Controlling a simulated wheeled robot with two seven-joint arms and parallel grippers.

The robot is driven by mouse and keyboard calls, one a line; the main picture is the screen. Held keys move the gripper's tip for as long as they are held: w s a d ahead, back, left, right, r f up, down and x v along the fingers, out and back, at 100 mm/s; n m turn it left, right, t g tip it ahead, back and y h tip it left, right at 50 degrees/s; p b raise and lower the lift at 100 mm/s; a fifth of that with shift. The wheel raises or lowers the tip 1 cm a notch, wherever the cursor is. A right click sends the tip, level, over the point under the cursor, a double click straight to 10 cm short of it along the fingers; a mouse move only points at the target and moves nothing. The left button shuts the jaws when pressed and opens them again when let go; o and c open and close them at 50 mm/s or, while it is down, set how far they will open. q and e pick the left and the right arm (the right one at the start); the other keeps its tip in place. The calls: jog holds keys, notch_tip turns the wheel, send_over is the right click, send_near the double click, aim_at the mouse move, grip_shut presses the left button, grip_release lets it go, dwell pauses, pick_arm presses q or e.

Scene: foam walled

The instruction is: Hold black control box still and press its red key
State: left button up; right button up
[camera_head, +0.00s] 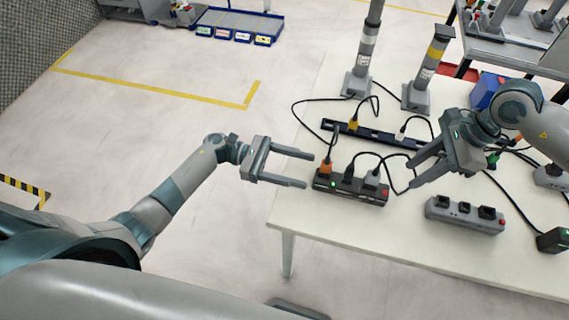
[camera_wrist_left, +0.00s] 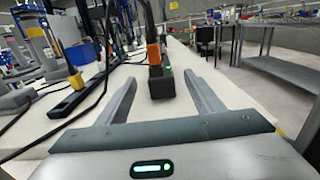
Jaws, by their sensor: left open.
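The black control box (camera_head: 350,190) lies near the table's left front edge, with an orange plug (camera_head: 326,166) and dark and grey plugs in its top. Its red key (camera_head: 385,192) is at the right end, a green light at the left end. My left gripper (camera_head: 309,171) is open and empty, its fingertips just off the box's left end. In the left wrist view the box's end (camera_wrist_left: 162,86) shows between the fingers, apart from both; the red key is hidden there. My right gripper (camera_head: 411,175) is open, right of the box, above the table.
A grey socket strip (camera_head: 465,213) with a red switch lies to the right, and a long black strip (camera_head: 372,134) lies behind. Cables loop around the box. Two grey posts (camera_head: 365,50) stand at the back. The white table's (camera_head: 330,222) front left is clear.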

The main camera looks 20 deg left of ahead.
aim_at(328, 176)
pick_arm(q)
jog(key=d, duration=1.1)
jog(key=shift+w, duration=0.2)
jog(key=shift+c, duration=0.6)
jog(key=c, duration=1)
jog(key=shift+c, duration=0.8)
pick_arm(e)
grip_shut()
